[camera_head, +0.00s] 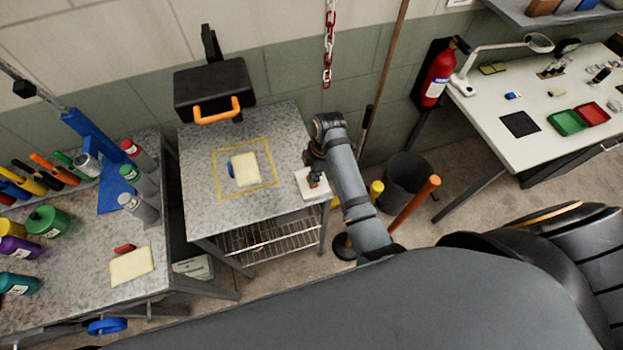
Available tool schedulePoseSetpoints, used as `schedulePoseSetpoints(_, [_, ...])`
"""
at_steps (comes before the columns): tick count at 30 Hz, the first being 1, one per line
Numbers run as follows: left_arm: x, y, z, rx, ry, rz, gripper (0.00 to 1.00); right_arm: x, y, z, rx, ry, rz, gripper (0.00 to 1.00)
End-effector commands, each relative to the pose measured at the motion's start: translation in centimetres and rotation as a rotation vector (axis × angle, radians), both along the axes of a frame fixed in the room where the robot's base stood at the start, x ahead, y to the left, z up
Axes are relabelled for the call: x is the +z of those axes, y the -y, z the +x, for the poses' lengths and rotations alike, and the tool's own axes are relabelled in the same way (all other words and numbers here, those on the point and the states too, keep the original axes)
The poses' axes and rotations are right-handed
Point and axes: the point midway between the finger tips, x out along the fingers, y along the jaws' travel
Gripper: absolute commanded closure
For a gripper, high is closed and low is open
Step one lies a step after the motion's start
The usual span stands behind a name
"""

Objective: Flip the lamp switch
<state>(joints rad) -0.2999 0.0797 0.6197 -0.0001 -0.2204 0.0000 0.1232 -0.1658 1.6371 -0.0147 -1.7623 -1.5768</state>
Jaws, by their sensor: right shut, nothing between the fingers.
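A small white box (308,191), which looks like the switch box, sits at the right edge of the grey speckled table (205,205). My right gripper (315,177) is shut and empty, pointing down right over this box. A small red-orange part shows at its tip, and I cannot tell whether the tip touches it. The gripper hides part of the box top, so the switch position cannot be told. A black lamp-like housing (195,88) with an orange handle (216,113) is above the table's back. My left gripper is not in view.
A yellow outlined square (218,188) with a cream pad (244,169) lies mid-table. A bench (75,270) with bottles and tools stands left. A black bin (405,180), fire extinguisher (438,75) and white desk (480,110) with a desk lamp (538,43) are right.

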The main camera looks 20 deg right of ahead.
Motion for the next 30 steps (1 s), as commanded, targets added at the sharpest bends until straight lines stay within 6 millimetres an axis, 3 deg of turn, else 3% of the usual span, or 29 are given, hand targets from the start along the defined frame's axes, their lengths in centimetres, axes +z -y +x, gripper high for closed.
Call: schedulePoseSetpoints(30, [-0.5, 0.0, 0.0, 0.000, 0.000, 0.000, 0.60, -1.6, 0.0, 0.0, 0.000, -0.001, 0.000, 1.00])
